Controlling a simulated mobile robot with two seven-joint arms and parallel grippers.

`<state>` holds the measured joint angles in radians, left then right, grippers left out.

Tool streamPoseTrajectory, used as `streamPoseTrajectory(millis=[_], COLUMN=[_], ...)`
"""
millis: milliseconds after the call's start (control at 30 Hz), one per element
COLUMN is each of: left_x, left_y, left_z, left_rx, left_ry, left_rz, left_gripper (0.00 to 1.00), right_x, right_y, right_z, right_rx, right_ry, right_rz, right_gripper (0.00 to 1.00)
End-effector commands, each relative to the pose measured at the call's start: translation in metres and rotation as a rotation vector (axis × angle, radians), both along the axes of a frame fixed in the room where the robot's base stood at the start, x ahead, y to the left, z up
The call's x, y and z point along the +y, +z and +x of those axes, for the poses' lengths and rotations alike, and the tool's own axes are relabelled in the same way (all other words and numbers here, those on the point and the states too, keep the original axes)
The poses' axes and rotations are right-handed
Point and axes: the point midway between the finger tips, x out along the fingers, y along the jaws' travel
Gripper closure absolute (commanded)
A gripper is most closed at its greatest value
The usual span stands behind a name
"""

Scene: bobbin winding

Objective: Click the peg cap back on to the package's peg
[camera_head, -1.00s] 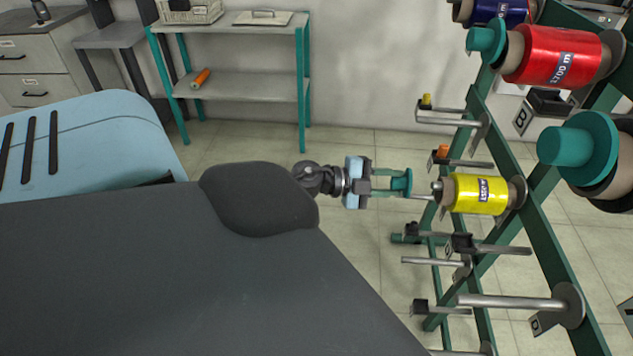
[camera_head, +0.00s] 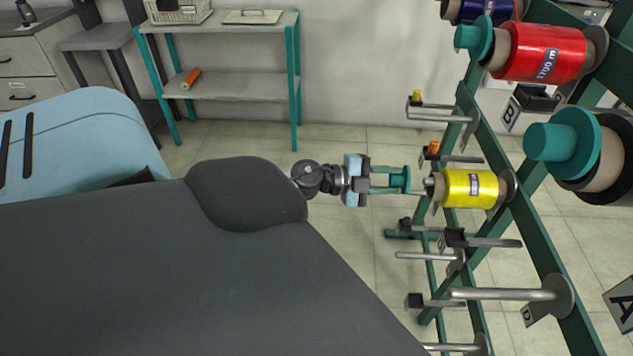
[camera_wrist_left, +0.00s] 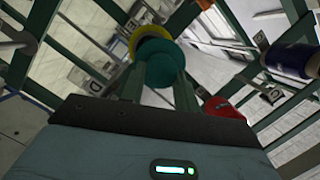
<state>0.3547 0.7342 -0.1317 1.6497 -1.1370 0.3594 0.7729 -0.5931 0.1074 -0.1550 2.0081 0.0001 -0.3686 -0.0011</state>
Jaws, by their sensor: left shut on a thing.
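My left gripper (camera_head: 395,180) is shut on the teal peg cap (camera_head: 406,179), whose flange faces right. The yellow package (camera_head: 470,188) sits on a peg of the green rack, just right of the cap. The tip of the package's peg (camera_head: 420,192) sticks out to the left, close to the cap; I cannot tell whether they touch. In the left wrist view the cap (camera_wrist_left: 157,69) is between the fingers and covers most of the yellow package (camera_wrist_left: 150,31). My right gripper is not in view.
The green rack (camera_head: 545,235) carries a red package (camera_head: 540,52) and a dark one, both with teal caps, plus a blue package (camera_head: 478,10). Bare pegs (camera_head: 500,294) stick out below the yellow package. A shelf (camera_head: 225,85) stands at the back.

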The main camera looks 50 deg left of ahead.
Motion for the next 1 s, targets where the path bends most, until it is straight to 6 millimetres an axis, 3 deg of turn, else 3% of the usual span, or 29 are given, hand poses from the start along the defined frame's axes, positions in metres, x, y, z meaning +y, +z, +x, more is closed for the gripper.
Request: streamPoseTrajectory(millis=[1000], left_x=[-0.017], left_y=[0.001], left_z=[0.020], left_rx=[-0.001], left_ry=[0.000], left_rz=[0.001], left_gripper=[0.96], right_x=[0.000], right_y=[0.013], right_z=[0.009], right_rx=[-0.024], right_ry=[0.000], right_rz=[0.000], right_gripper=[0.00])
